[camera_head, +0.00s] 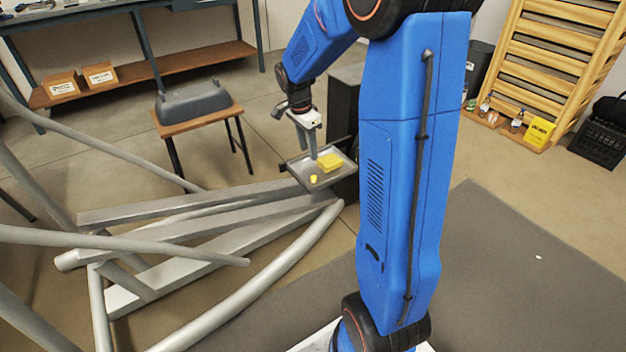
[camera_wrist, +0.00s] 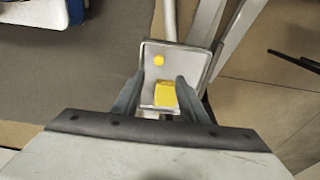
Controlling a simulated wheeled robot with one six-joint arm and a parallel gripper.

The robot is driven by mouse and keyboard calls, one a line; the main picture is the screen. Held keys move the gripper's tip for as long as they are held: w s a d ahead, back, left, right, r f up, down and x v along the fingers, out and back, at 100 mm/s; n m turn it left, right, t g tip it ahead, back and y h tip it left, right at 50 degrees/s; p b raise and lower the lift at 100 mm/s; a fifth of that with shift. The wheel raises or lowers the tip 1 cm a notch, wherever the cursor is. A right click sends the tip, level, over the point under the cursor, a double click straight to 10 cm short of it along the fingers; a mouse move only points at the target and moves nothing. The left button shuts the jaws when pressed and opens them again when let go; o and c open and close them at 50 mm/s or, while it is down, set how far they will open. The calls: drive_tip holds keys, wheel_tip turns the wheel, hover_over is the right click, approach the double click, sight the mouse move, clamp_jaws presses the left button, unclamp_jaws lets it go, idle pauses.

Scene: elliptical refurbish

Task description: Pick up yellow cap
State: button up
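A small round yellow piece, which looks like the yellow cap (camera_head: 313,178), lies on a shallow grey tray (camera_head: 296,170). It also shows in the wrist view (camera_wrist: 158,60), near the tray's far end. A larger yellow block (camera_head: 330,162) lies beside it on the tray, apart from it; in the wrist view the block (camera_wrist: 166,95) shows between my fingers. My gripper (camera_head: 313,155) points down over the tray. In the wrist view my gripper (camera_wrist: 160,80) is open, its two fingers wide apart with nothing held. Its exact height above the tray is hard to tell.
Grey metal tubes and beams (camera_head: 200,225) lie left of the tray. A dark cabinet (camera_head: 345,105) stands close behind it. A small wooden table (camera_head: 205,120) bears a grey plastic part. A dark mat (camera_head: 530,250) covers open floor at right.

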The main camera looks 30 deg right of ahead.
sight(314, 177)
drive_tip(key=f, duration=0.4)
drive_tip(key=d+f, duration=0.1)
drive_tip(key=f, duration=0.6)
drive_tip(key=shift+s+d+f, duration=0.15)
drive_tip(key=shift+d+f, duration=0.15)
clamp_jaws()
